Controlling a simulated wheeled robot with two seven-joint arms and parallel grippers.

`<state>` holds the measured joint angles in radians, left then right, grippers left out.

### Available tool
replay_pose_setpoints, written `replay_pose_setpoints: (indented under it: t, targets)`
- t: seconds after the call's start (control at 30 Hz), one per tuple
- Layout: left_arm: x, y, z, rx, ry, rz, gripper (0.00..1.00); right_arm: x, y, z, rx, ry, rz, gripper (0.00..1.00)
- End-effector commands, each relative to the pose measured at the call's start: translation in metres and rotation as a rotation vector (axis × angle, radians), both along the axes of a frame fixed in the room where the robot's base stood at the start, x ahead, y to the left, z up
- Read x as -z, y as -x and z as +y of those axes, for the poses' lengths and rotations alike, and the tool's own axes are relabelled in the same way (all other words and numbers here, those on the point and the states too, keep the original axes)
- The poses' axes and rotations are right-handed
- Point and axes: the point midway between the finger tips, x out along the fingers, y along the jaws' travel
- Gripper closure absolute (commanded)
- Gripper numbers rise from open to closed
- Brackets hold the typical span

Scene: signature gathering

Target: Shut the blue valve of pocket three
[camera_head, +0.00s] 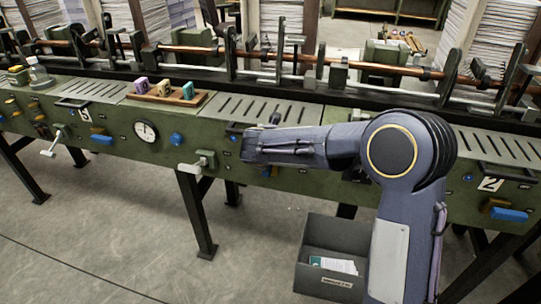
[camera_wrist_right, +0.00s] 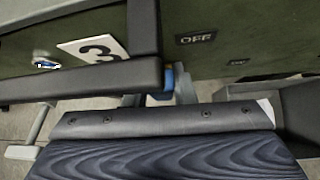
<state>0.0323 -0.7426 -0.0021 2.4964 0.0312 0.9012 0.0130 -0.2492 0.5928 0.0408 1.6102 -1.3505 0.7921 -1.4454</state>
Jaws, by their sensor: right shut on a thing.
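My right arm reaches in from the right in the head view, with its gripper (camera_head: 255,146) against the green machine front at the middle pocket. In the right wrist view a white plate with a 3 (camera_wrist_right: 92,48) marks pocket three. A small part of the blue valve (camera_wrist_right: 168,78) shows below and right of the plate, beyond a dark bar. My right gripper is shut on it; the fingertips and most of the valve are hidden. My left gripper is not in view.
Pocket 2's blue handle (camera_head: 508,214) is at the right, another blue handle (camera_head: 101,139) under plate 5. A crank (camera_head: 197,162) sticks out left of my gripper. A grey bin (camera_head: 318,243) stands below.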

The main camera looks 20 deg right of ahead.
Motion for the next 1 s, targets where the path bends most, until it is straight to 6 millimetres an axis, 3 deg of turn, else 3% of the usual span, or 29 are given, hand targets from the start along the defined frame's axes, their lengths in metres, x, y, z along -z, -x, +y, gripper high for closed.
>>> replay_pose_setpoints:
  t: [0.07, 0.1, 0.23, 0.57, 1.0]
  targets:
    - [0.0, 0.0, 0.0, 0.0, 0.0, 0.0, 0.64, 0.002, 0.001, 0.0, 0.001, 0.001, 0.004, 1.0]
    - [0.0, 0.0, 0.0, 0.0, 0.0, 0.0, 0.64, 0.002, 0.001, 0.0, 0.001, 0.001, 0.004, 0.73]
    - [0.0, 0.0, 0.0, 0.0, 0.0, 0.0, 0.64, 0.002, 0.001, 0.0, 0.001, 0.0, 0.003, 0.56]
    - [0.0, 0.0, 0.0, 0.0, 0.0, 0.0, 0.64, -0.002, 0.002, 0.001, -0.001, -0.001, 0.0, 0.55]
    - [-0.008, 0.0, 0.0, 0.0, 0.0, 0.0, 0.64, -0.048, 0.044, 0.02, -0.001, 0.0, 0.0, 0.55]
